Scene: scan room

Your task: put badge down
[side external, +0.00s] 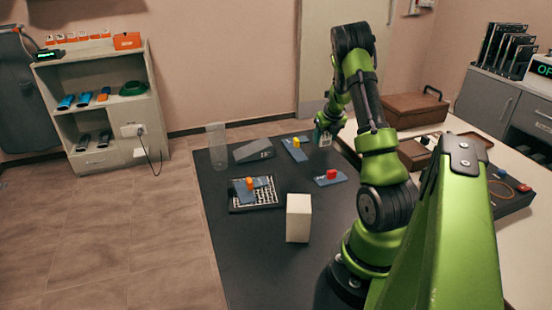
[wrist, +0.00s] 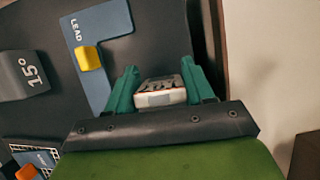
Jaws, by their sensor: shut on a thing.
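The badge (wrist: 160,96) shows in the wrist view as a small whitish piece with dark marks and a reddish edge. It sits between the two teal fingers of my gripper (wrist: 162,82), which is shut on it. In the side view my gripper (side external: 323,138) is over the far right part of the dark table top (side external: 237,256), just right of the L-shaped lead plate with a yellow knob (side external: 297,153). The badge is small there and hard to make out. I cannot tell whether it touches the surface.
A grey 15° wedge (side external: 253,151) and a clear cylinder (side external: 217,148) stand to the left. A red-knobbed plate (side external: 331,176), a gridded board (side external: 270,202) under an orange-knobbed plate, and a white block (side external: 298,218) are nearer. A brown case (side external: 412,108) is at right.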

